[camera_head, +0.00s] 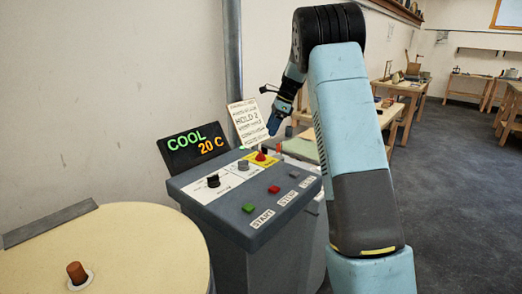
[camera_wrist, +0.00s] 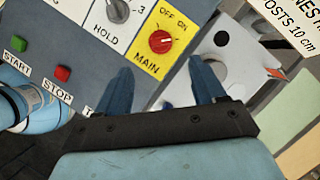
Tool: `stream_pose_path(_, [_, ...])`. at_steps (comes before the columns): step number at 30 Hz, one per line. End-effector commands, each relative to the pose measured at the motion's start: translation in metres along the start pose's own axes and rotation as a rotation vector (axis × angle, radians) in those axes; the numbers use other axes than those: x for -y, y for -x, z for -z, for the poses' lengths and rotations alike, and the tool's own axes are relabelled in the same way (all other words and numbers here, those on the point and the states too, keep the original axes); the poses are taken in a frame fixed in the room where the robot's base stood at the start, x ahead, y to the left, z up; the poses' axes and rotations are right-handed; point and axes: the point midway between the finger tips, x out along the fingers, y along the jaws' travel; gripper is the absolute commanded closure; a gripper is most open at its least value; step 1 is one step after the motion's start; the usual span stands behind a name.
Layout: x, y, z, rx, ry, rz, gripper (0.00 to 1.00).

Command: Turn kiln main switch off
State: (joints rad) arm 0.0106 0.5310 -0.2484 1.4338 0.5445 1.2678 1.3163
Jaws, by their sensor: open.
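The kiln main switch is a red knob (camera_wrist: 162,41) on a yellow plate marked OFF, ON and MAIN. I cannot tell for sure which label its pointer faces. In the head view the red knob (camera_head: 261,156) sits at the back right of the grey control panel (camera_head: 226,211). My gripper (camera_wrist: 162,82) is open and empty, its two blue fingers apart. In the wrist view the knob lies just beyond the fingertips, not between them. In the head view my gripper (camera_head: 274,124) hangs above the panel's back edge, apart from the knob.
A HOLD dial (camera_wrist: 118,9) is beside the yellow plate. A green START button (camera_head: 249,208) and red STOP button (camera_head: 274,189) are on the front strip. A display (camera_head: 195,147) reads COOL 20 C. A note card (camera_head: 247,122) stands behind. The round kiln lid (camera_head: 120,245) is left.

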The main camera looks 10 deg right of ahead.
Motion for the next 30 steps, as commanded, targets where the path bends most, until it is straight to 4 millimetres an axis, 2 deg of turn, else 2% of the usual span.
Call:
stream_pose_path(9, [-0.001, -0.058, 0.0, -0.001, 0.001, -0.004, 0.31])
stream_pose_path(15, [-0.001, -0.086, -0.001, 0.0, 0.002, -0.001, 0.31])
stream_pose_path(21, [0.0, -0.102, -0.001, -0.001, 0.003, 0.0, 0.31])
stream_pose_path(30, [0.0, -0.105, -0.002, -0.001, 0.003, 0.001, 0.31])
